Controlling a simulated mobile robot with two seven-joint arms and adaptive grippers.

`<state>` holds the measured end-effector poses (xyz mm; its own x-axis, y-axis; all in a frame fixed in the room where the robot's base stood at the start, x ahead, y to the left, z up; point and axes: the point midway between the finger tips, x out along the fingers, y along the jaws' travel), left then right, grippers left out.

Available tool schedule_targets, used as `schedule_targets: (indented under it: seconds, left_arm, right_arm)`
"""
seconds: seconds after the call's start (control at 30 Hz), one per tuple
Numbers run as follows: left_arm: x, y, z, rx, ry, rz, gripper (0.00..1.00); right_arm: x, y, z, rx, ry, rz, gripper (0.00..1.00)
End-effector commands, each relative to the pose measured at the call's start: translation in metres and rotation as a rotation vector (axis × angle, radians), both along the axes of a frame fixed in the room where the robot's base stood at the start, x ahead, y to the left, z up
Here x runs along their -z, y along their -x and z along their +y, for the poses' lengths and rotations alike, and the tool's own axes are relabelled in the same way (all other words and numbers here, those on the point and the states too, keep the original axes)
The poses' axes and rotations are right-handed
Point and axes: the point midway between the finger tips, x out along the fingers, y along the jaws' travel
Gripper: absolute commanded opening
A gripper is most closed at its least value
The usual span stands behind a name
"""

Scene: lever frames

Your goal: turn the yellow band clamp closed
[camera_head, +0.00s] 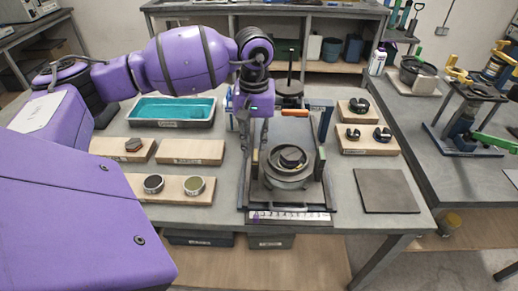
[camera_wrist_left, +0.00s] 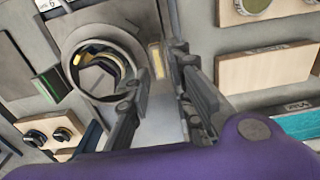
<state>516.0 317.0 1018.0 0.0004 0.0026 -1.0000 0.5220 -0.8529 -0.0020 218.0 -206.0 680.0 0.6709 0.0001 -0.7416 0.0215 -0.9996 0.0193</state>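A fixture (camera_head: 328,185) with upright side bars stands at the middle of the table. A round grey ring (camera_head: 288,178) sits in it, with a black part (camera_head: 292,157) on top. In the left wrist view, the ring (camera_wrist_left: 72,40) encloses black curved parts with a yellow strip (camera_wrist_left: 90,54); I cannot tell whether this strip is the yellow band clamp. My left gripper (camera_head: 254,145) points down at the fixture's left side, beside the ring. Its fingers (camera_wrist_left: 164,62) are apart with nothing between them. My right gripper is not in view.
A teal tray (camera_head: 173,122) stands at the back left. A dark square plate (camera_head: 386,190) lies front right. Yellow-handled tools (camera_head: 456,76) stand on the right-hand table.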

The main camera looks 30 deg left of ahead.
Motion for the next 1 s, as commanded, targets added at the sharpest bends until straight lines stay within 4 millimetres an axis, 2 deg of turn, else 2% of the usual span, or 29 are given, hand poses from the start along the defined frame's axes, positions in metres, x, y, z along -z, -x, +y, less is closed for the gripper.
schedule_targets:
  seconds: [0.1,0.3,0.57,0.73,1.0]
  left_arm:
    - [0.018,0.001,-0.001,0.000,0.003,0.001,0.20]
    - [0.034,0.000,-0.001,-0.001,0.003,-0.001,0.20]
    - [0.037,0.000,-0.001,-0.001,0.002,0.000,0.20]
    - [0.037,0.000,-0.001,-0.001,0.002,0.000,0.01]
    - [0.037,0.000,-0.001,-0.008,0.003,-0.001,0.00]
  right_arm:
    - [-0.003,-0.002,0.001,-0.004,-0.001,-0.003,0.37]
    - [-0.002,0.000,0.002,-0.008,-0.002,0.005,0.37]
    - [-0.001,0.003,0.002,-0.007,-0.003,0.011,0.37]
    - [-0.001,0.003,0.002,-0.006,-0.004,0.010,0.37]
    - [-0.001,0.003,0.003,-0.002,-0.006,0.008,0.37]
